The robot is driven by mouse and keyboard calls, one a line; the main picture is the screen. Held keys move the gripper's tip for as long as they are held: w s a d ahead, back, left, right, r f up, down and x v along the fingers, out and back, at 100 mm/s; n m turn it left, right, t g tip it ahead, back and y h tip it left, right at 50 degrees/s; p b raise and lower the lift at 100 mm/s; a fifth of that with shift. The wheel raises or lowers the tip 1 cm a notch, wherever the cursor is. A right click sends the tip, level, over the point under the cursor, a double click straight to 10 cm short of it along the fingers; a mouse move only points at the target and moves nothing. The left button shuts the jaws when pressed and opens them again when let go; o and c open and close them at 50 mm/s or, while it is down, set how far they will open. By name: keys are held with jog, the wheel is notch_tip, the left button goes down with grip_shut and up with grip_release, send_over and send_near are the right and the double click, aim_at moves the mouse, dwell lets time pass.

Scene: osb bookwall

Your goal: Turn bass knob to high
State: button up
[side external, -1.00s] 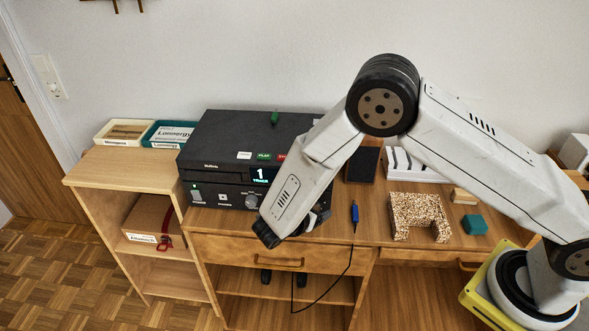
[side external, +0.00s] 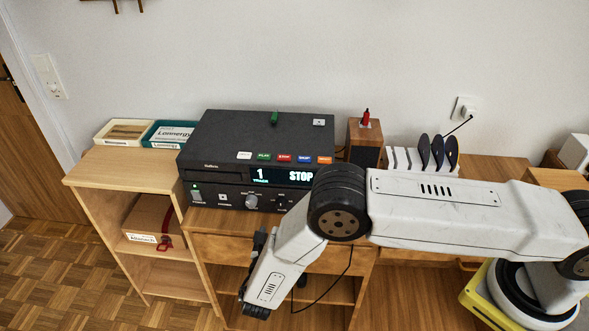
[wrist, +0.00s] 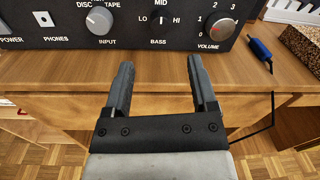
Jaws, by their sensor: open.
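The bass knob (wrist: 160,20) is on the front panel of the black stereo (side external: 225,172), labelled LO, MID and HI. It is small and dark with a pale mark; its exact setting is hard to read, but the mark looks near MID. My gripper (wrist: 160,66) is open and empty. In the wrist view its two fingers are spread below the bass knob, in front of the desk edge and apart from the panel. In the side view my wrist hangs low in front of the desk, and my arm hides the panel's right end.
The grey input knob (wrist: 99,20) is left of the bass knob; the volume knob (wrist: 219,26) with a red mark is right. A blue-handled tool (wrist: 260,50) with a black cord lies on the desk (wrist: 60,66). A wooden speaker (side external: 364,146) stands beside the stereo.

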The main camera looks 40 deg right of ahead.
aim_at(281, 207)
jog(key=shift+x, duration=3.8)
grip_shut()
